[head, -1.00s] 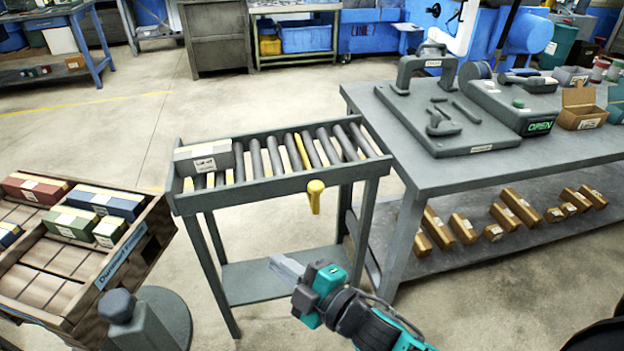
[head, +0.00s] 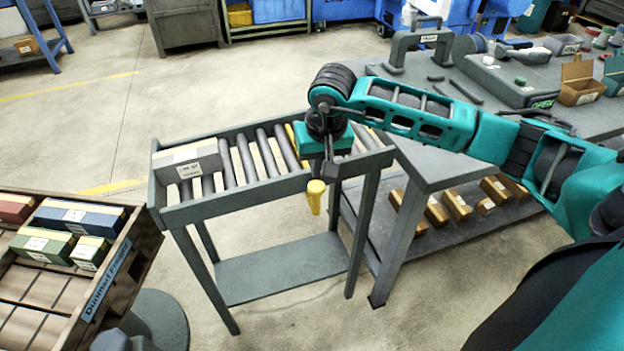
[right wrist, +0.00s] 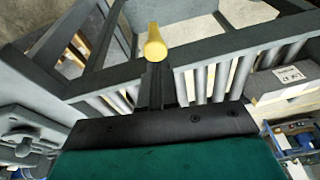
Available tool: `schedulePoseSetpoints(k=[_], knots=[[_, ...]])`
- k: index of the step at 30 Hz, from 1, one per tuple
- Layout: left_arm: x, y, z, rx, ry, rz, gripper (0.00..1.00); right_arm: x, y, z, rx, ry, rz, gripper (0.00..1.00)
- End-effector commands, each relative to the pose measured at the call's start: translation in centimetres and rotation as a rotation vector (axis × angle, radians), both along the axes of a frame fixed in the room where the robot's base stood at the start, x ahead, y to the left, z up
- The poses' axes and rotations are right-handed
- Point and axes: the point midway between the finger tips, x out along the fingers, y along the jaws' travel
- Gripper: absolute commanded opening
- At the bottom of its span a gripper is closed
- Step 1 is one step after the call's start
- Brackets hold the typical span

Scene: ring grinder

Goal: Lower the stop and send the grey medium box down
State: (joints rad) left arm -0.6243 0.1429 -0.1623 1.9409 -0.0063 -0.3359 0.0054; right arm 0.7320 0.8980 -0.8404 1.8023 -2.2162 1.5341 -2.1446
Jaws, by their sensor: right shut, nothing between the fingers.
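The grey medium box (head: 187,161), with a white label, lies on the rollers at the left end of the roller conveyor (head: 236,201). It also shows in the right wrist view (right wrist: 278,88). The yellow handle (head: 315,196) of the stop hangs down at the conveyor's front rail, right of the middle. My right gripper (head: 329,170) is shut and empty, pointing down just above and beside the handle. In the right wrist view the shut fingers (right wrist: 157,88) point toward the yellow handle (right wrist: 154,46); I cannot tell whether they touch it. My left gripper is out of view.
A wooden rack (head: 70,315) with red, blue and green boxes stands at the left. A grey workbench (head: 445,160) stands to the right, with tools on top and several brown boxes on its lower shelf. Open floor lies behind the conveyor.

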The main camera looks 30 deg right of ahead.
Motion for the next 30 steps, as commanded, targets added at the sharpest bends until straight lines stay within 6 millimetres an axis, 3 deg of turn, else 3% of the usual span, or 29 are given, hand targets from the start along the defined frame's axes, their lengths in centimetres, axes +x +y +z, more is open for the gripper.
schedulePoseSetpoints(k=[3, 14, 30], knots=[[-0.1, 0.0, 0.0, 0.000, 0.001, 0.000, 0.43, 0.2, -0.9, 0.4, -0.041, -0.005, 0.010, 0.00], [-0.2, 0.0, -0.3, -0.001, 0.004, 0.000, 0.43, 0.2, -0.9, 0.2, -0.040, -0.005, 0.011, 0.00], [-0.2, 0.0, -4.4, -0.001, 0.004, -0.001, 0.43, 1.6, -1.2, -5.6, -0.038, -0.006, 0.011, 0.00]])
